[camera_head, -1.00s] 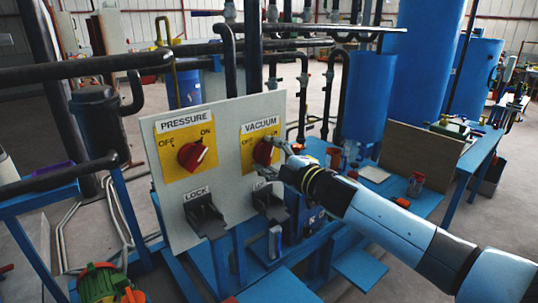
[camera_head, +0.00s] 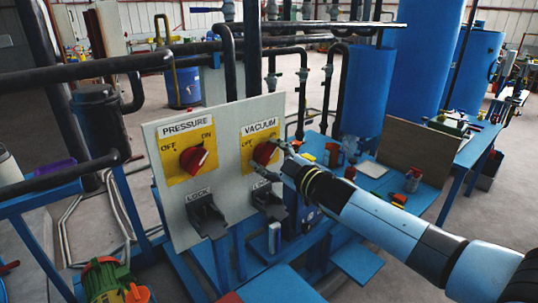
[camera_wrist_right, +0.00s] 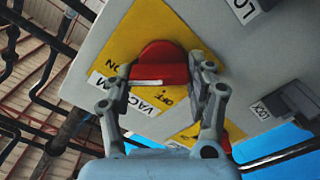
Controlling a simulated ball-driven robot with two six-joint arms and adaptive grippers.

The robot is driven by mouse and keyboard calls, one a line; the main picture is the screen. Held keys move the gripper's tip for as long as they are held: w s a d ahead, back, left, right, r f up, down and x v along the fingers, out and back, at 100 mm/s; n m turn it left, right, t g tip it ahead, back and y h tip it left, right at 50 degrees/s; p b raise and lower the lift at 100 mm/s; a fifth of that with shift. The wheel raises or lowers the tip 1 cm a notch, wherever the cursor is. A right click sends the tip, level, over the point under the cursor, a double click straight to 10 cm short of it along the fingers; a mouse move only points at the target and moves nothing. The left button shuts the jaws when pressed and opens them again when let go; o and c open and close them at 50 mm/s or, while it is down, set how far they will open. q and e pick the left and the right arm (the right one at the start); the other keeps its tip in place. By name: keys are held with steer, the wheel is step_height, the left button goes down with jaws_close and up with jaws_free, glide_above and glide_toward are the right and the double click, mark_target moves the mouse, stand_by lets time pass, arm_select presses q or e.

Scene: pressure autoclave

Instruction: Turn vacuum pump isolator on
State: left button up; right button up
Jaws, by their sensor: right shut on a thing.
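The vacuum isolator (camera_head: 263,152) is a red rotary knob on a yellow plate marked VACUUM, OFF and ON, on the right of a pale panel (camera_head: 228,150). My right gripper (camera_head: 276,158) is at this knob, coming from the right, and partly hides the plate. In the right wrist view the red knob (camera_wrist_right: 160,66) sits between the two fingers of my right gripper (camera_wrist_right: 160,88), which is shut on it. The knob's white mark faces the VACUUM label. My left gripper does not show.
A red pressure knob (camera_head: 194,159) on its own yellow plate is left of the vacuum one. Black lock brackets (camera_head: 206,216) jut out below both. A blue table (camera_head: 420,195) with small items stands right. Dark pipes (camera_head: 80,70) run behind and left.

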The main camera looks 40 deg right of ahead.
steer(key=o, duration=1.1)
steer(key=shift+o, duration=0.2)
steer(key=shift+s, duration=0.25)
steer(key=s+d, duration=0.1)
steer(key=s, duration=1)
steer(key=shift+s, duration=0.25)
